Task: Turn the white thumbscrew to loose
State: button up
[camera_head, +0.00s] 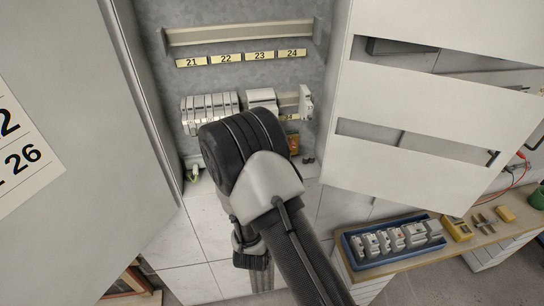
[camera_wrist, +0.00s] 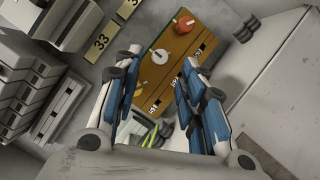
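The white thumbscrew (camera_wrist: 159,57) is a round white knob on an orange-brown panel (camera_wrist: 178,53) in the wrist view. A small mark shows near its middle; its setting cannot be read. A red knob (camera_wrist: 184,23) sits farther up the same panel. My gripper (camera_wrist: 161,60) is open, its blue-padded fingers on either side of the view of the white knob. I cannot tell how far the tips are from it, and no contact shows. In the head view my arm hides the gripper and the white knob; a bit of the panel (camera_head: 294,145) shows beside the arm.
White breaker modules (camera_head: 210,106) sit on a rail left of the panel, beneath labels 21 to 24. Cabinet doors (camera_head: 425,110) stand at both sides. Dark cylinders (camera_wrist: 246,28) are beside the panel. A blue tray (camera_head: 352,260) of modules lies on the right bench.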

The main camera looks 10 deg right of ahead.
jog(key=v, duration=0.8)
jog(key=shift+w, duration=0.1)
